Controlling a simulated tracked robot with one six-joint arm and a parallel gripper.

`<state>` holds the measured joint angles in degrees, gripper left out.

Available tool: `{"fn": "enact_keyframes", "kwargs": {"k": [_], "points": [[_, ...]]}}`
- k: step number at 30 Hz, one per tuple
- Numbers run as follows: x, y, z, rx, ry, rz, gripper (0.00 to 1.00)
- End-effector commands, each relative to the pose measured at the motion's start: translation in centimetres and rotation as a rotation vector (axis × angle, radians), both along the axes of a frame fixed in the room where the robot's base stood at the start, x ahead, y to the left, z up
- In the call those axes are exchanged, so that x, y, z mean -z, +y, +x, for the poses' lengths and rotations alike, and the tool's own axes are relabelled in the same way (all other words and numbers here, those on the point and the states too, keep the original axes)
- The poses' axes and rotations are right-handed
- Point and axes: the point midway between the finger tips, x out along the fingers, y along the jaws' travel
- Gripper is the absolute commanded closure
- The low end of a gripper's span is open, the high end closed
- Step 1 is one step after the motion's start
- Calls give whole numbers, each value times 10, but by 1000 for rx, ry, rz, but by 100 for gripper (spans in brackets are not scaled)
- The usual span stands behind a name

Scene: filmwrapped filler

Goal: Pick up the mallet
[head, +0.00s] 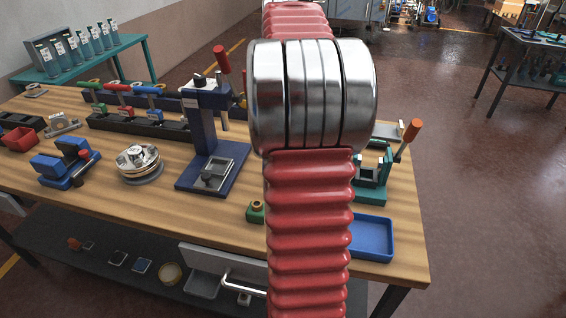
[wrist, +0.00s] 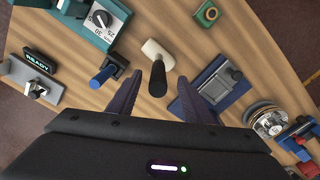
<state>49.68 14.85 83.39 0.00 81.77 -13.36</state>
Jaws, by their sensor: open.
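The mallet (wrist: 157,55) lies on the wooden workbench in the wrist view, with a pale cream head and a dark handle (wrist: 157,82) pointing towards me. My gripper (wrist: 160,82) is open and empty, with one dark finger on each side of the handle in the picture. I cannot tell the height of the fingers above the bench. In the head view I cannot see the mallet or my gripper; my red ribbed arm covers part of the bench.
A dark blue press (head: 212,130) stands on the workbench (head: 120,110), and its base is close to my right finger in the wrist view. A teal dial device (wrist: 100,22) and a blue-handled clamp (wrist: 105,73) are at the left. A small green block (wrist: 207,13) lies beyond. A blue tray (head: 371,238) is near the bench's right end.

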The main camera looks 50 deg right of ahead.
Motion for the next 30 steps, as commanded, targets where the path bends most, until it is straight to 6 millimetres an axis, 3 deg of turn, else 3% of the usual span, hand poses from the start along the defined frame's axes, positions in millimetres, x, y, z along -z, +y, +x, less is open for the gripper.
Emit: {"fn": "enact_keyframes", "kwargs": {"k": [4, 17, 30], "points": [[12, 0, 0, 0, 0, 0, 54], [18, 0, -1, 1, 1, 1, 54], [65, -2, -2, 1, 1, 1, 54]]}}
